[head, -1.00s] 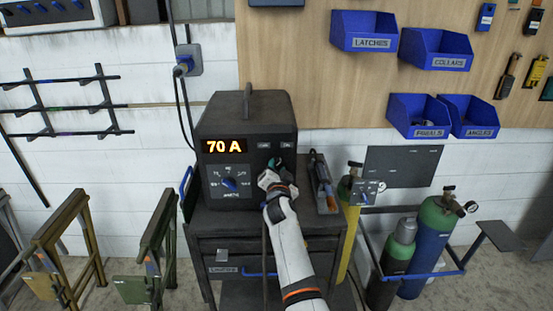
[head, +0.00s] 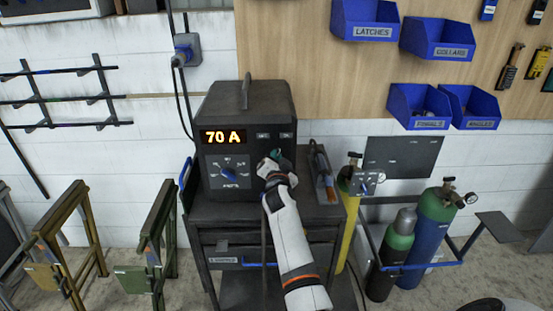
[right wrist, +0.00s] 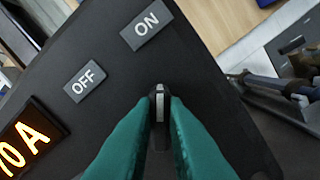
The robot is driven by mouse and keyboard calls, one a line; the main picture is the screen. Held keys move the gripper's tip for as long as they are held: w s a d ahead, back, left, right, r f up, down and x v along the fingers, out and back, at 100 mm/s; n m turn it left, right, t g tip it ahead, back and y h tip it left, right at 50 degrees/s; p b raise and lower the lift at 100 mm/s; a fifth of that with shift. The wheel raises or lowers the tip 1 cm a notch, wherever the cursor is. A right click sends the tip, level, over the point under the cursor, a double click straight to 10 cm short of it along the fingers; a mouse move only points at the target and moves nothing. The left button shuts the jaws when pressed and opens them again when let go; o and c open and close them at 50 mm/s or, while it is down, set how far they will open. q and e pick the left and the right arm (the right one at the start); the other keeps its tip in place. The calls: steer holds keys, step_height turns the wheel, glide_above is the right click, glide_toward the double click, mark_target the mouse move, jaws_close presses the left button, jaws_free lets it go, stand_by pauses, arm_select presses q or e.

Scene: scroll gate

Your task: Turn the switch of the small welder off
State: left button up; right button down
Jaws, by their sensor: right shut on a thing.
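The small welder (head: 245,105) is a dark box with a top handle, standing on a dark cart. Its display (head: 222,137) is lit and reads 70 A. In the right wrist view, the OFF label (right wrist: 85,82) and the ON label (right wrist: 147,24) sit on the black front panel. The switch (right wrist: 160,103) is a small dark lever with a pale stripe, below and between the labels. My right gripper (right wrist: 160,112), with teal fingers, is shut on the switch; the fingers hide its sides. It also shows at the welder's front right in the head view (head: 275,158). My left gripper is not in view.
A blue dial (head: 229,173) is left of my right gripper. A torch (head: 323,170) lies on the cart (head: 210,212) to the right. Gas cylinders (head: 428,225) stand further right, sawhorses (head: 150,245) to the left. Blue bins (head: 364,22) hang on the wall.

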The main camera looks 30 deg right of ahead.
steer(key=shift+w+a+r+n+b, duration=0.1)
steer(key=shift+n+b, duration=0.45)
steer(key=shift+n, duration=2)
steer(key=shift+w+a+r+n+b, duration=0.1)
steer(key=shift+n+b, duration=0.5)
steer(key=shift+n, duration=2)
steer(key=shift+a+n+b, duration=0.1)
steer(key=shift+n+b, duration=0.45)
steer(key=shift+n, duration=2)
steer(key=c, duration=1.5)
jaws_free()
steer(key=shift+n, duration=0.3)
steer(key=shift+o, duration=0.2)
steer(key=shift+w+f, duration=0.1)
steer(key=shift+f, duration=0.1)
steer(key=b+v, duration=0.2)
steer(key=v, duration=1)
